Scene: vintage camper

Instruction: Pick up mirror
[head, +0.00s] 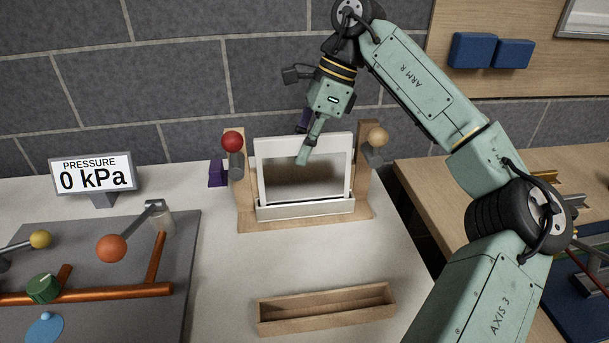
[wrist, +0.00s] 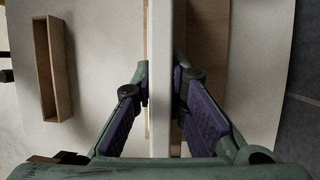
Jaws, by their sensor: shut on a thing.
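The mirror (head: 325,180) is a rectangular panel with a white frame and a grey reflecting face. It stands nearly upright in the wooden stand (head: 245,215), above a white ledge (head: 305,209) at its lower edge. I cannot tell whether it touches the ledge. In the wrist view the mirror (wrist: 161,60) shows edge-on as a white bar between the two fingers of my gripper (wrist: 162,78).
An empty wooden tray (head: 325,315) lies in front, with clear counter between. A pressure display (head: 95,177) and a grey panel with pipes (head: 110,270) are left. The brick wall is close behind.

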